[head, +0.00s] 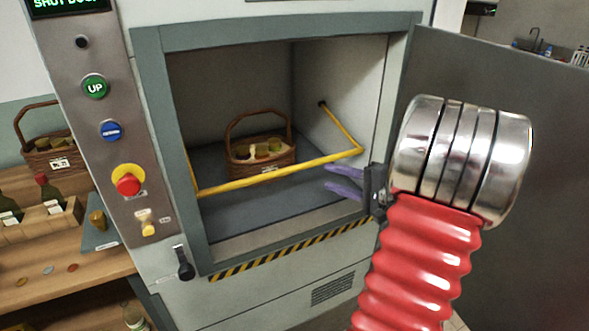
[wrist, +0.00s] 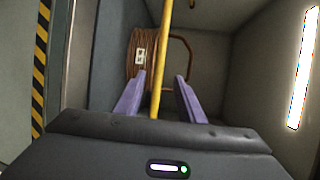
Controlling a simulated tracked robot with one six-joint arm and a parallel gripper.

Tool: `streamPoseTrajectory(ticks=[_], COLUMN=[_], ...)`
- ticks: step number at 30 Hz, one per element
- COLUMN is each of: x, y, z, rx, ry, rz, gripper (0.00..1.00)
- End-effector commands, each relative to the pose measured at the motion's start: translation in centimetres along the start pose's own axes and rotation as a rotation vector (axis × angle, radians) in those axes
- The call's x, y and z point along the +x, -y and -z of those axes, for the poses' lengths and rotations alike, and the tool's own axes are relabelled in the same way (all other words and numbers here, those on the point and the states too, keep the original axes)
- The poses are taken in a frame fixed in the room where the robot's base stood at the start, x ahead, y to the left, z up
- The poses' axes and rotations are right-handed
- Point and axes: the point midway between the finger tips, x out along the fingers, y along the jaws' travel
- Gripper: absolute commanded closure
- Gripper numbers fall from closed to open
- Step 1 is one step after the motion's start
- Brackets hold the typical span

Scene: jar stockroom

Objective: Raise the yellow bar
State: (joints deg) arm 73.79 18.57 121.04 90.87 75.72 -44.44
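The yellow bar (head: 275,173) crosses the front of the open lift compartment, low and in front of the basket. Its right arm runs back to a pivot on the inner right wall. My gripper (head: 327,177) has purple fingers and is at the right part of the opening, close to the bar's right end. In the wrist view the bar (wrist: 157,100) runs up the picture between the two spread fingers of my gripper (wrist: 160,79), with a gap on each side. The gripper is open and holds nothing.
A wicker basket (head: 262,171) with jars stands on the compartment floor behind the bar. The grey door (head: 545,180) stands open at right. A button panel (head: 110,120) is at left, beside a wooden bench (head: 95,268) with bottles and another basket (head: 55,150).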

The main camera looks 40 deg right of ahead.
Motion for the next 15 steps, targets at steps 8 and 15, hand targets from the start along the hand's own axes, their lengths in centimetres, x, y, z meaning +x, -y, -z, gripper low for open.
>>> streamPoseTrajectory(ticks=[8,15], x=[0.1,1.6], y=[0.0,0.0], z=[-0.1,-0.2], rx=[-0.001,-0.001], ry=[0.003,0.006], rz=[-0.002,-0.003], gripper=[0.64,0.64])
